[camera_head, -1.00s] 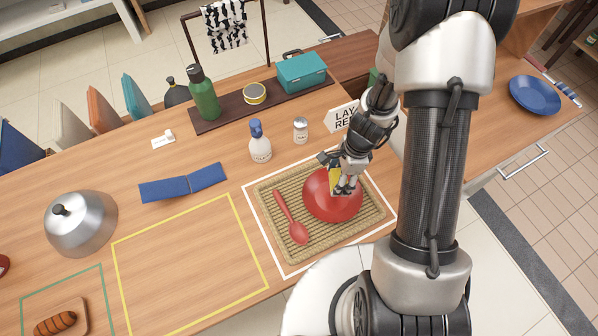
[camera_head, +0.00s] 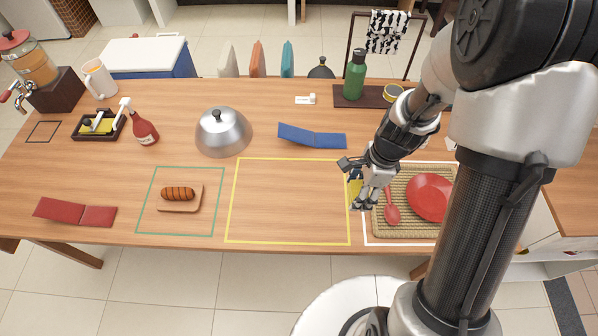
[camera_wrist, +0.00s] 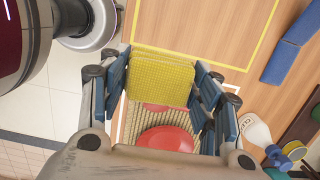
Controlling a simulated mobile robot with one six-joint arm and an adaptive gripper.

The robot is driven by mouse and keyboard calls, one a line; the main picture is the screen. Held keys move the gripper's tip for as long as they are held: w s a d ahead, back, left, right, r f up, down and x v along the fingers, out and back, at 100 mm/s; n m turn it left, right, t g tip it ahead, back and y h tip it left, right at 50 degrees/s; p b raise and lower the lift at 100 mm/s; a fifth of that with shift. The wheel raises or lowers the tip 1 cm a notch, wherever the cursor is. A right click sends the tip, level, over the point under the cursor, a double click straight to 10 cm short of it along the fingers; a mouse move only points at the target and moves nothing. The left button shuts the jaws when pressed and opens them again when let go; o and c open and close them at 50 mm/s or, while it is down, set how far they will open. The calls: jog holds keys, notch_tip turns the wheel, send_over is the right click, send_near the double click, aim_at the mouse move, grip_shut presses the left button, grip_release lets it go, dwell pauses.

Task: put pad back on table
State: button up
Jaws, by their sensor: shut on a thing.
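The pad is a yellow, waffle-textured square. It shows between my fingers in the wrist view (camera_wrist: 165,75) and as a yellow sliver beside my gripper in the head view (camera_head: 354,193). My gripper (camera_head: 363,204) is shut on the pad, just left of the woven tray, near the strip between the yellow and white outlines. I cannot tell how high the pad is above the wooden table (camera_head: 300,180). The arm and fingers hide part of it in the head view.
The woven tray (camera_head: 405,233) holds a red spoon (camera_head: 392,212) and a red round dish (camera_head: 430,197). A yellow-outlined area to the left is empty. Further left are a sausage on a small board (camera_head: 178,196) and a metal dome (camera_head: 223,132). A blue folded strip (camera_head: 312,137) lies behind.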

aim_at(345, 225)
jog(key=shift+w+d+f, duration=0.1)
jog(key=shift+d+f, duration=0.05)
jog(key=shift+f, duration=0.3)
notch_tip(345, 225, down, 19)
jog(key=b, duration=1)
jog(key=shift+f, duration=0.15)
jog(key=o, duration=0.5)
jog(key=shift+f+b, duration=0.15)
jog(key=shift+b, duration=0.2)
jog(key=shift+c, duration=0.2)
jog(key=o, duration=0.5)
jog(key=shift+r, duration=0.2)
